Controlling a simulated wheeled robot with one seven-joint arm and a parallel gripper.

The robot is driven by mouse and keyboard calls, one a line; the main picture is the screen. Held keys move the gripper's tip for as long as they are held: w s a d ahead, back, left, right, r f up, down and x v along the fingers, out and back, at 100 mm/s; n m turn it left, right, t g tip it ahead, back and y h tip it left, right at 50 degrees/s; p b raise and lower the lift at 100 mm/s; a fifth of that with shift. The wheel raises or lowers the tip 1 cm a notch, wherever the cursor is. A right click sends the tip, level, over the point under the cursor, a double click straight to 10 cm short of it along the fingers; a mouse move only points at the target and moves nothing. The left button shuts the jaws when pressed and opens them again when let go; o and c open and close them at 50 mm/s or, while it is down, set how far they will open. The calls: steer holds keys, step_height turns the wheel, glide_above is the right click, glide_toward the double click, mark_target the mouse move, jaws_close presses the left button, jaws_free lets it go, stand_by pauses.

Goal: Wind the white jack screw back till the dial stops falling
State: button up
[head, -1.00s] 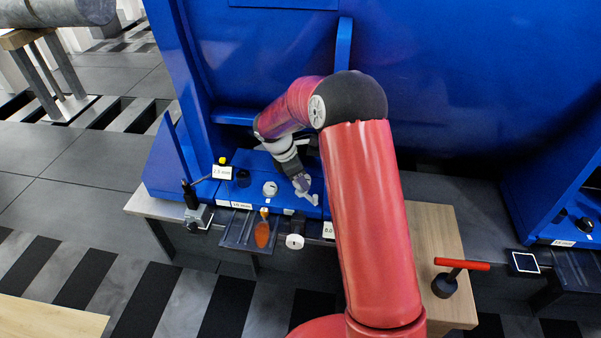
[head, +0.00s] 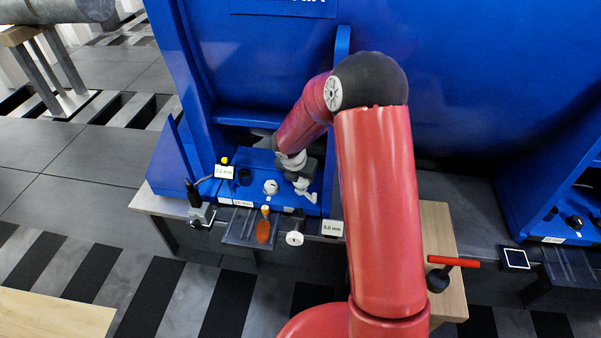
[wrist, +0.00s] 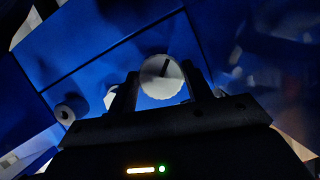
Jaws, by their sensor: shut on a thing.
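In the wrist view the white jack screw's round knob (wrist: 152,88), with a dark line on its face, sits between the two fingers of my gripper (wrist: 160,92). The gripper is shut on it. In the head view my gripper (head: 302,186) is low over the right part of the blue motor foot, and its grip is too small to make out. A small dial-like white round piece (head: 271,187) stands on the foot to its left. A tag with a yellow top (head: 224,171) shows a reading in mm that is hard to read.
A white disc on a dark stem (head: 294,238) and an orange-brown paddle-shaped piece (head: 263,231) are at the bench front. A "5.0 mm" tag (head: 333,228) is beside them. A black stand (head: 193,195) is at left.

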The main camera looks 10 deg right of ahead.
steer(key=shift+r+n, duration=0.1)
steer(key=shift+n, duration=0.5)
steer(key=shift+w, duration=0.1)
steer(key=o, duration=1)
steer(key=shift+s+v, duration=0.2)
steer(key=shift+v, duration=3.7)
steer(key=shift+d, duration=0.15)
